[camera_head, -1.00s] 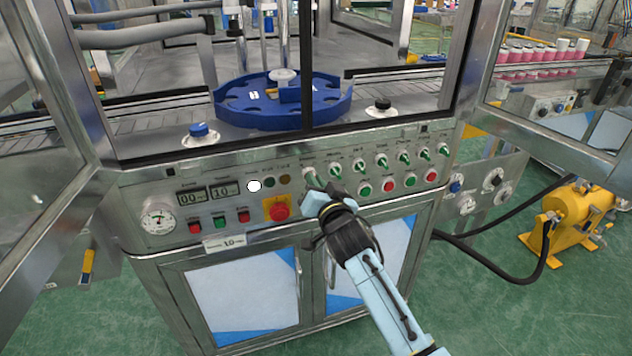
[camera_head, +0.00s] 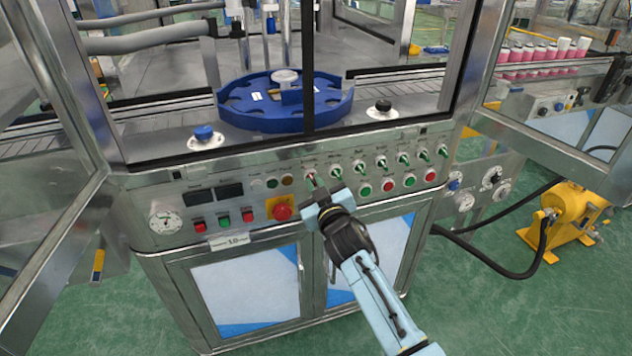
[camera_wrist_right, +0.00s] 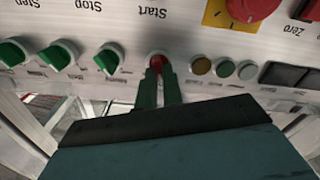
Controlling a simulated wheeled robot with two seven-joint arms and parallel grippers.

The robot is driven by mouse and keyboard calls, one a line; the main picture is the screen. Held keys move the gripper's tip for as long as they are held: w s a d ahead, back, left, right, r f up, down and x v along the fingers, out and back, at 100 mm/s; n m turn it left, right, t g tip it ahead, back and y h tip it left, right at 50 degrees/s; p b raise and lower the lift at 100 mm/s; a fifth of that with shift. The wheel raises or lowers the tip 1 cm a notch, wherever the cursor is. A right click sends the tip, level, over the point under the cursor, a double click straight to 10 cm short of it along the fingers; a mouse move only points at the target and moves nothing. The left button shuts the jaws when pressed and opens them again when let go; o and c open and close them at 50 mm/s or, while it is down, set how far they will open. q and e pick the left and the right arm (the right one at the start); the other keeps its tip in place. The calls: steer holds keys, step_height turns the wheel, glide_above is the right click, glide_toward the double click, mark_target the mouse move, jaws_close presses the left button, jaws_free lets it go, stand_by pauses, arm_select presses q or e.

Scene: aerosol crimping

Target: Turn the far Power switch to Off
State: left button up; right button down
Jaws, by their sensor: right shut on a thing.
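The Power switch (camera_head: 309,178) is the leftmost in the upper row of rotary switches on the machine's front panel; I cannot read its label. In the right wrist view its knob (camera_wrist_right: 157,60) shows red between the fingers, while the neighbouring switches show green. My right gripper (camera_head: 314,188) reaches up to it from below, and its two dark green fingers (camera_wrist_right: 158,80) are shut on the knob. The fingers hide much of the knob. My left gripper is not in view.
More green rotary switches (camera_head: 381,163) run to the right, with green and red push buttons (camera_head: 388,185) below. A red emergency button (camera_head: 282,212) on yellow is just left of my gripper. Two displays (camera_head: 214,193) are dark. Open glass doors (camera_head: 50,150) flank the panel.

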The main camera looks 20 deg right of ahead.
mark_target(313, 181)
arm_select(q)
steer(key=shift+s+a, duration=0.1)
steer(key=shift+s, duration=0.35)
arm_select(e)
steer(key=shift+f+n, duration=0.1)
steer(key=shift+n, duration=1)
steer(key=c, duration=1.5)
jaws_free()
steer(key=shift+c, duration=0.2)
steer(key=shift+s, duration=0.1)
